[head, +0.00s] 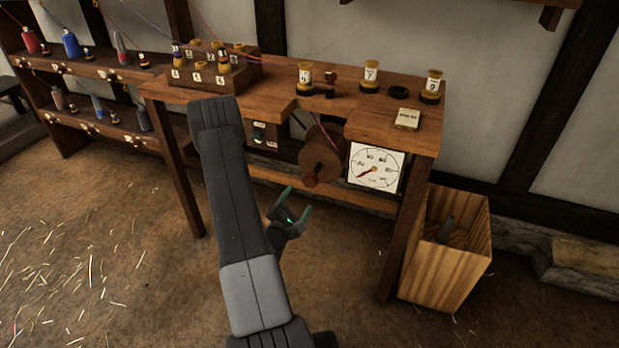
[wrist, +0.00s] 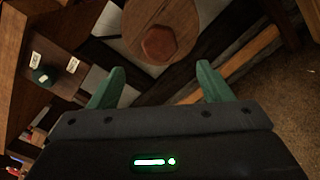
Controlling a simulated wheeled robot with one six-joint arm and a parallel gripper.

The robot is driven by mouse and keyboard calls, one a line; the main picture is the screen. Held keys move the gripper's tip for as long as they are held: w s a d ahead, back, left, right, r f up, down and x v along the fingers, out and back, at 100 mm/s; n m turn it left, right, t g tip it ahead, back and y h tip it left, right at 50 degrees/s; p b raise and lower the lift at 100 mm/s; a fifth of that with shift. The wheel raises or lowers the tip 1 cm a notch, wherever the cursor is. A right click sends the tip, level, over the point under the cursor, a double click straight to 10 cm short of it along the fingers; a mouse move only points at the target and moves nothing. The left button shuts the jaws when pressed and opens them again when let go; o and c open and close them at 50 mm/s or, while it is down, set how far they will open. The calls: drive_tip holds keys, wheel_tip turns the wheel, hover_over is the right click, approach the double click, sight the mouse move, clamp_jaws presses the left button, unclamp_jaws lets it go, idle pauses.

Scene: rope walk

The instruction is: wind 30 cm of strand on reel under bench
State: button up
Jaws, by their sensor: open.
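The reel (head: 319,153) is a round wooden disc with a darker knob (head: 311,179) low on its face, under the front edge of the bench (head: 340,97). A white dial (head: 376,166) with a red needle pointing lower left hangs to its right. My gripper (head: 284,204) is open and empty, below and left of the reel, apart from it. In the wrist view the reel (wrist: 160,22) and its knob (wrist: 158,43) lie beyond and between my green fingertips (wrist: 160,78).
A small panel with a green switch (head: 259,132) sits left of the reel. Numbered spools (head: 370,77) and a small box (head: 407,119) stand on the bench. A wooden bin (head: 447,250) stands by the right leg. A shelf of coloured cones (head: 90,55) stands left.

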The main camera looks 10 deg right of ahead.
sight(309, 184)
drive_tip(key=x, duration=1.1)
drive_tip(key=shift+w+d, duration=0.15)
drive_tip(key=shift+d, duration=0.05)
drive_tip(key=shift+c, duration=0.4)
drive_tip(key=c, duration=0.9)
drive_tip(key=shift+f+m+b, duration=0.1)
drive_tip(key=shift+m+b, duration=0.2)
drive_tip(key=shift+b, duration=0.2)
